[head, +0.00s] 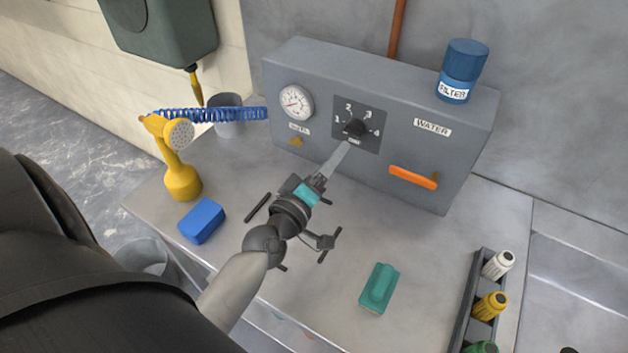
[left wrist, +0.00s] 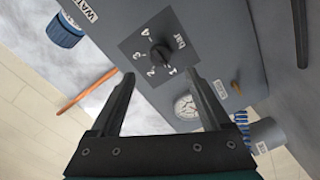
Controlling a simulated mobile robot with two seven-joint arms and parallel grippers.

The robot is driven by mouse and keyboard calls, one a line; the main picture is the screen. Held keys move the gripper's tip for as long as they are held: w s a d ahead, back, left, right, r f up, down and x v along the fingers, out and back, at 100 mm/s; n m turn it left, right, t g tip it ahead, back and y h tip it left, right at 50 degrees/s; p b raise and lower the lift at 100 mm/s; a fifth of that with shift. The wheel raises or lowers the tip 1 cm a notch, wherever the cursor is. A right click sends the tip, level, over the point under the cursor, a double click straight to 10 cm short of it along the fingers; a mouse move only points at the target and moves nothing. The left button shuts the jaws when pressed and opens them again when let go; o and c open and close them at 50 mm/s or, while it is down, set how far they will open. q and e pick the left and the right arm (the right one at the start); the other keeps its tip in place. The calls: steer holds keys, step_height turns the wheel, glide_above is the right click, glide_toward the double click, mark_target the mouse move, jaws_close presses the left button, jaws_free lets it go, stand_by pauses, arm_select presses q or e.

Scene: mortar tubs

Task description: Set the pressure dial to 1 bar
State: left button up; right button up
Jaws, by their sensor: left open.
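The pressure dial is a black knob (head: 357,128) on a dark square plate (head: 373,143) marked 1 to 4, on the front of a grey box. The knob also shows in the left wrist view (left wrist: 160,54), with "bar" printed beside it. I cannot tell surely which number it points at. My left gripper (head: 342,155) is in front of the plate, just below the knob in the head view. In the left wrist view its two fingers (left wrist: 159,75) are spread, with the knob beyond and between them. Nothing is held. My right gripper is not in view.
A round gauge (head: 296,102) and an orange handle (head: 413,177) flank the plate on the grey box (head: 460,135). A blue filter (head: 462,70) stands on top. A yellow sprayer (head: 180,170), blue block (head: 202,220), teal block (head: 379,288) and bottle rack (head: 462,303) are on the bench.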

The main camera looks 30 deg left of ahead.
arm_select(q)
steer(key=s, duration=0.6)
steer(key=shift+s+d+b, duration=0.15)
steer(key=shift+b, duration=0.2)
